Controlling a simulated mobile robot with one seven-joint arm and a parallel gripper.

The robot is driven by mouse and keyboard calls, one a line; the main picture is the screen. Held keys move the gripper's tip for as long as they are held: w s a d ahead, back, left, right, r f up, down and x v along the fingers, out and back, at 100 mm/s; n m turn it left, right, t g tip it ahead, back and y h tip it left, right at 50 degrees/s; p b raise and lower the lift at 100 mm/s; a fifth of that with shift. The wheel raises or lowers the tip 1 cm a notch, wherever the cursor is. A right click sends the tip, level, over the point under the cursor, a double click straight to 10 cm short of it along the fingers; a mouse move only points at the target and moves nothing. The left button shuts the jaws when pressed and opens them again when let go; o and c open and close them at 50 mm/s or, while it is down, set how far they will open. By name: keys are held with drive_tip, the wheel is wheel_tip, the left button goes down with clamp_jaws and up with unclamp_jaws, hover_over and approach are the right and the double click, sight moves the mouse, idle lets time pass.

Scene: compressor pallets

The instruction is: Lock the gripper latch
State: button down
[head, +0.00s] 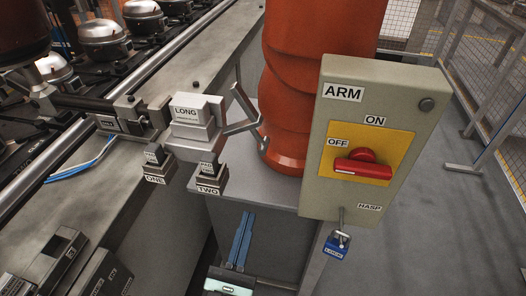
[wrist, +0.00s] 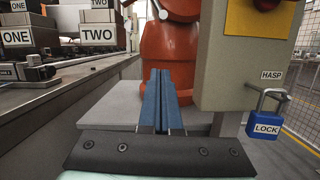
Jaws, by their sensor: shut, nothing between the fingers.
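My gripper (head: 243,216) is at the bottom middle of the head view. Its blue fingers (wrist: 158,75) are together and empty in the wrist view. A grey tool block marked LONG (head: 187,112) with two open grey prongs (head: 243,128) sits beside the orange arm, above stands marked ONE (head: 154,180) and TWO (head: 208,190). No part is marked as a latch, so I cannot tell which one it is. A blue padlock (head: 336,247) hangs at the hasp under the ARM box (head: 315,190); it also shows right of my fingers in the wrist view (wrist: 264,127).
The red switch handle (head: 362,172) on the ARM box lies toward OFF. The orange arm (head: 295,90) stands behind the box. A conveyor with compressors (head: 103,40) runs along the left. Mesh fencing (head: 490,60) stands at the right, with open floor before it.

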drive_tip(key=shift+s, duration=0.15)
drive_tip(key=w+d+r+p, duration=0.2)
drive_tip(key=w+r+p, duration=0.2)
drive_tip(key=w, duration=0.5)
wheel_tip(320, 180, up, 2)
drive_tip(key=shift+w+d+r, duration=0.2)
drive_tip(key=shift+d+r, duration=0.05)
drive_tip(key=shift+d, duration=0.15)
drive_tip(key=shift+r, duration=0.1)
drive_tip(key=shift+s+d+r+n+p, duration=0.1)
drive_tip(key=shift+d+r+n+p, duration=0.1)
drive_tip(key=shift+n+p, duration=0.25)
